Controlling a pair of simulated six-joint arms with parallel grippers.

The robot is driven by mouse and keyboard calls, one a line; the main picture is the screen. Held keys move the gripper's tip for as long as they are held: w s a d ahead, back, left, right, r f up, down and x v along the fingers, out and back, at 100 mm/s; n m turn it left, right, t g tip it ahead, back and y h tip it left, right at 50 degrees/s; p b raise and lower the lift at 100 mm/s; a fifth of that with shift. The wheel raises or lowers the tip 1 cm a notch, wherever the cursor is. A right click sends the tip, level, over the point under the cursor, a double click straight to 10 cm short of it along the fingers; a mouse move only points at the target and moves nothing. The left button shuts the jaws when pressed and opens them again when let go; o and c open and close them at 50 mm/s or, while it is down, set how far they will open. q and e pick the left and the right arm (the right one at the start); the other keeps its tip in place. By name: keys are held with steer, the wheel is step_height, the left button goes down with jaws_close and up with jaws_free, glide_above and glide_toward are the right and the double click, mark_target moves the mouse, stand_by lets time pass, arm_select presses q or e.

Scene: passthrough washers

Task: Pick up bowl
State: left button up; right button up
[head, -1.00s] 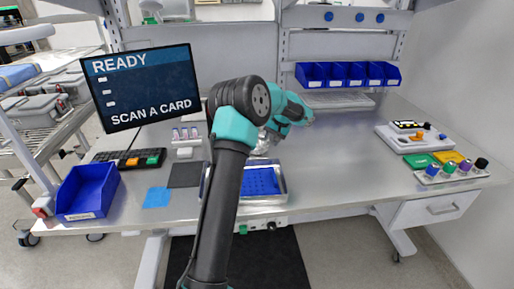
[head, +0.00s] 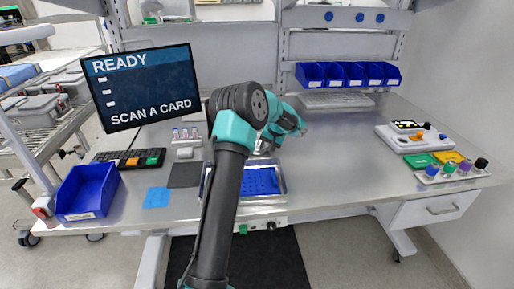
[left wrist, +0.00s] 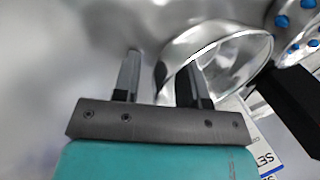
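The bowl (left wrist: 236,57) is shiny metal and lies at the upper middle of the left wrist view. In the head view the bowl (head: 264,146) is mostly hidden behind my left arm, above the blue-lined tray. My left gripper (left wrist: 161,68) is open, with its two fingers apart at the bowl's near side. The right-hand finger overlaps the bowl's rim, and the left-hand finger is outside it. Part of the bowl's wall shows between the fingers; I cannot tell whether they touch it. My right gripper is not in view.
A tray with a blue lining (head: 262,181) stands at the bench's front edge. A blue bin (head: 87,190), a keyboard (head: 125,158) and a screen (head: 145,85) are at left. A white device (head: 410,137) stands at right. The bench between is clear.

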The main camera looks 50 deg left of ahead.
arm_select(q)
jaws_close()
stand_by(0.3)
step_height(320, 180, up, 10)
steer(key=shift+r, duration=0.1)
stand_by(0.5)
stand_by(0.4)
